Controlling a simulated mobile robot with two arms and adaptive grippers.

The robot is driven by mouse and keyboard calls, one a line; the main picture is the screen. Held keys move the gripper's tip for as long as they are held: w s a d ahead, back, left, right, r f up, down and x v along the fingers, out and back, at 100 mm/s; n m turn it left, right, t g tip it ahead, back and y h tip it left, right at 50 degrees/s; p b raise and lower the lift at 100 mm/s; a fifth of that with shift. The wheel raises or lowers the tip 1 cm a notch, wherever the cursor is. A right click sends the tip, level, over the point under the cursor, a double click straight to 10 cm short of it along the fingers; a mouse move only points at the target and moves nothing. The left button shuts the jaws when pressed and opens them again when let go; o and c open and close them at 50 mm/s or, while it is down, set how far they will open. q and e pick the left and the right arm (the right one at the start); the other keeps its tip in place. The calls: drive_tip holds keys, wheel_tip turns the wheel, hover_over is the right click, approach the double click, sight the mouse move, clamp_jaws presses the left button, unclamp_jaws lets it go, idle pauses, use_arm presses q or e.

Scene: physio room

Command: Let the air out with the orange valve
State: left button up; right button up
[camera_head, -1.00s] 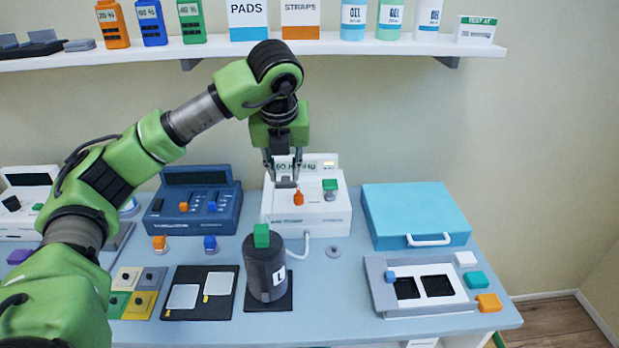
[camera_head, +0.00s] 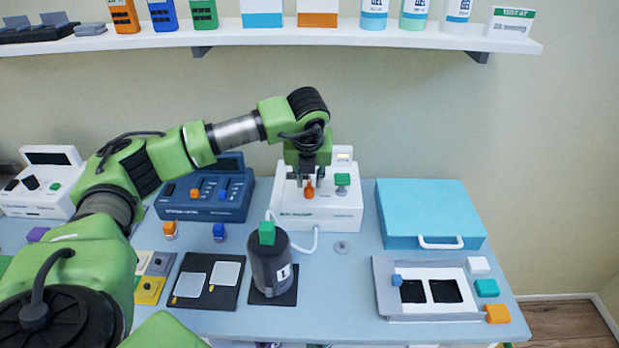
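The orange valve (camera_head: 309,191) stands upright on top of the white pump unit (camera_head: 330,218) at the back middle of the table. My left gripper (camera_head: 308,182) points down right at the valve, its two fingers apart with the orange showing between them. I cannot tell whether they touch it. A green knob (camera_head: 342,180) sits to the right of the valve. The unit's lit display (camera_head: 343,157) is partly hidden by my gripper and too small to read. A pale hose (camera_head: 303,250) runs from the unit towards a dark cuffed cylinder (camera_head: 268,268). My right gripper is out of view.
A blue control unit (camera_head: 207,205) stands left of the pump and a light-blue case (camera_head: 425,212) right of it. A grey tray (camera_head: 382,290) lies at the front right. A shelf (camera_head: 350,32) with bottles and boxes runs above. My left arm crosses the left side.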

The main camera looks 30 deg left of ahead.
use_arm(q)
drive_tip(key=shift+w+a+f, duration=0.15)
drive_tip(key=shift+f, duration=0.3)
drive_tip(key=shift+w+f, duration=0.1)
drive_tip(key=shift+f, duration=0.3)
drive_tip(key=shift+a+f, duration=0.1)
clamp_jaws()
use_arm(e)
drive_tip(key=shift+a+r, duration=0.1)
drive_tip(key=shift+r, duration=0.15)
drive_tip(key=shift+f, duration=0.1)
